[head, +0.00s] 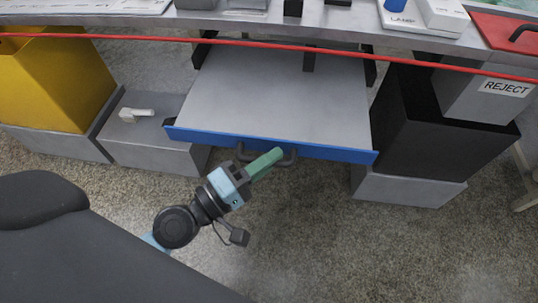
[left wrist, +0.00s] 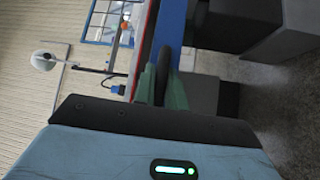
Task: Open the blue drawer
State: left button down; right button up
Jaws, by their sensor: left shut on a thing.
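The blue drawer's front (head: 335,152) spans the middle of the head view, with its flat grey top (head: 275,95) reaching back beneath the workbench. The drawer stands out from under the bench, and nothing lies on the visible grey surface. A dark handle (head: 290,158) sits on the blue front. My left gripper (head: 272,158), with green fingers, is shut on this handle. In the left wrist view the green fingers (left wrist: 163,97) close around the dark curved handle (left wrist: 163,68), beside the blue front (left wrist: 174,25). My right gripper is not in view.
A thin red line (head: 200,38) runs across in front of the workbench (head: 410,42). A yellow bin (head: 50,85) stands left and a black bin (head: 425,135) right, on grey blocks. A small pale object (head: 136,113) lies on a left block. Speckled floor (head: 310,225) is clear before the drawer.

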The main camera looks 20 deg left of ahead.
pick_arm(q)
jog(key=c, duration=1.8)
grip_release()
jog(key=shift+c, duration=0.2)
jog(key=shift+o, duration=0.6)
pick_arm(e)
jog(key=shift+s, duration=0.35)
